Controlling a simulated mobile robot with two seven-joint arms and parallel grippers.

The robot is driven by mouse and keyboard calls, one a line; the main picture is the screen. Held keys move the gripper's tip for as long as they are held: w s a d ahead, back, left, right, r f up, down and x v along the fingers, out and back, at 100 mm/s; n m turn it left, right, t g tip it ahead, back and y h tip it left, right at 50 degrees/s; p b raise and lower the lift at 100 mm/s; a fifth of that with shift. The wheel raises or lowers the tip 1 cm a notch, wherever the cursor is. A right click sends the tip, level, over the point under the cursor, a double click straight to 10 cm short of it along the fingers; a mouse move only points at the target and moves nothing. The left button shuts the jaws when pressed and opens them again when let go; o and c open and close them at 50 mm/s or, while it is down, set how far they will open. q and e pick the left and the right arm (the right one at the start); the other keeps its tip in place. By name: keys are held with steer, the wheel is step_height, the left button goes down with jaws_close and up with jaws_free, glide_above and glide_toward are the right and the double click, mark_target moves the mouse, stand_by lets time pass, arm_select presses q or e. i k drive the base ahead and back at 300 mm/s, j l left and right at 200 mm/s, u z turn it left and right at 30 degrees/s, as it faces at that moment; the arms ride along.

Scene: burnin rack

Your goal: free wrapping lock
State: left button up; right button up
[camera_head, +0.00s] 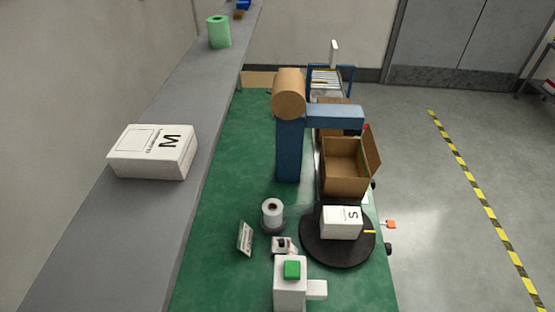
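A round black turntable (313,247) lies on the green bench (220,230). A white box marked S (342,222) stands on the turntable. A small yellow piece (370,231) shows at the turntable's right rim. An orange tab (390,224) sticks out past the bench's right edge beside it. I cannot tell which of these is the lock. A blue post with an arm (289,150) stands behind the turntable, with a brown roll (289,95) at its top. Neither of my grippers is in view.
An open cardboard box (345,170) stands behind the turntable. A white device with a green top (290,285) and a white roll (272,210) are on the bench. A white box marked M (153,152) and a green roll (219,32) sit on the grey ledge at left.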

mark_target(391, 224)
steer(key=i+l, duration=0.15)
steer(key=l, duration=0.3)
steer(key=i+l, duration=0.15)
steer(key=l, duration=0.3)
steer(key=i+l, duration=0.2)
steer(key=l, duration=0.25)
steer(key=i+l, duration=0.15)
steer(key=l, duration=0.3)
steer(key=i+l+u, duration=0.1)
steer(key=l, duration=0.35)
steer(key=i+l, duration=0.2)
steer(key=l, duration=0.25)
steer(key=i+l, duration=0.15)
steer(key=l, duration=0.3)
steer(key=i+l, duration=0.15)
steer(key=l, duration=0.35)
